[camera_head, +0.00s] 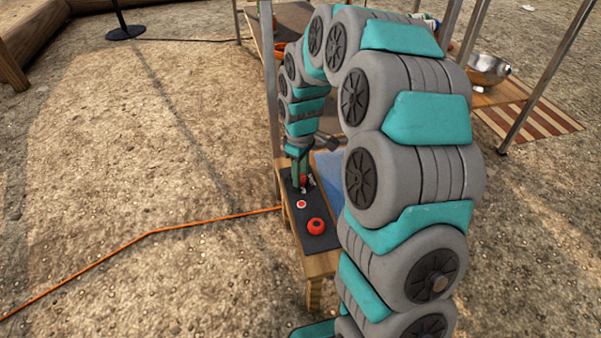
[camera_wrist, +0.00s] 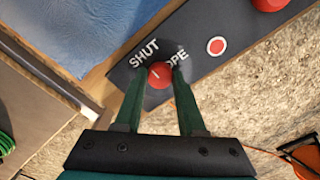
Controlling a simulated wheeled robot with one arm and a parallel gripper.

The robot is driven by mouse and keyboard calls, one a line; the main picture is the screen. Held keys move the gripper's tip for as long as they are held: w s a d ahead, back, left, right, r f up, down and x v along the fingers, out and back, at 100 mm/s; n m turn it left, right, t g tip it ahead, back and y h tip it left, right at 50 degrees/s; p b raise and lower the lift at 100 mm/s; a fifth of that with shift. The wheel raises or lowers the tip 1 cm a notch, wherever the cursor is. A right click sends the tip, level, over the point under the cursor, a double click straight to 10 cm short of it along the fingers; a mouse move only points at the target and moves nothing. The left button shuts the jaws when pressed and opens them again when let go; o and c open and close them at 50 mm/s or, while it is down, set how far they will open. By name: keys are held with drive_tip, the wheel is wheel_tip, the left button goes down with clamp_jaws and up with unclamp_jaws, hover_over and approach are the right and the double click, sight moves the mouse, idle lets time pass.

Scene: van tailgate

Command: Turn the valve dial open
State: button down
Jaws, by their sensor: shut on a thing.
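The valve dial is a red round knob (camera_wrist: 160,75) with a pale pointer mark, on a dark panel (camera_wrist: 208,26). The words SHUT and OPE are printed on the panel beyond the dial, the second word partly hidden by a finger. The pointer mark aims up and slightly left, toward the end of SHUT. My gripper (camera_wrist: 158,80) has its two green fingers on either side of the dial, shut on it. In the head view my gripper (camera_head: 300,178) points down at the panel, with a little red of the dial (camera_head: 304,180) showing beside it.
The panel lies on a narrow wooden bench (camera_head: 320,264). A red-and-white button (camera_head: 301,204) and a larger red knob (camera_head: 316,226) sit nearby on it. An orange cable (camera_head: 150,232) runs over the ground to the bench. A blue cloth (camera_wrist: 75,32) lies beside the panel.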

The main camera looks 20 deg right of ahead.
idle(0.4)
drive_tip(key=m+p, duration=0.1)
drive_tip(key=m, duration=0.2)
drive_tip(key=shift+r+m+p, duration=0.1)
drive_tip(key=shift+m+p, duration=0.2)
drive_tip(key=shift+m, duration=0.1)
drive_tip(key=m+p, duration=0.1)
drive_tip(key=m, duration=0.3)
drive_tip(key=shift+m+p, duration=0.3)
drive_tip(key=m+p, duration=0.1)
drive_tip(key=m, duration=0.3)
drive_tip(key=m+p, duration=0.2)
drive_tip(key=m, duration=0.2)
drive_tip(key=shift+m, duration=0.5)
drive_tip(key=c, duration=0.5)
unclamp_jaws()
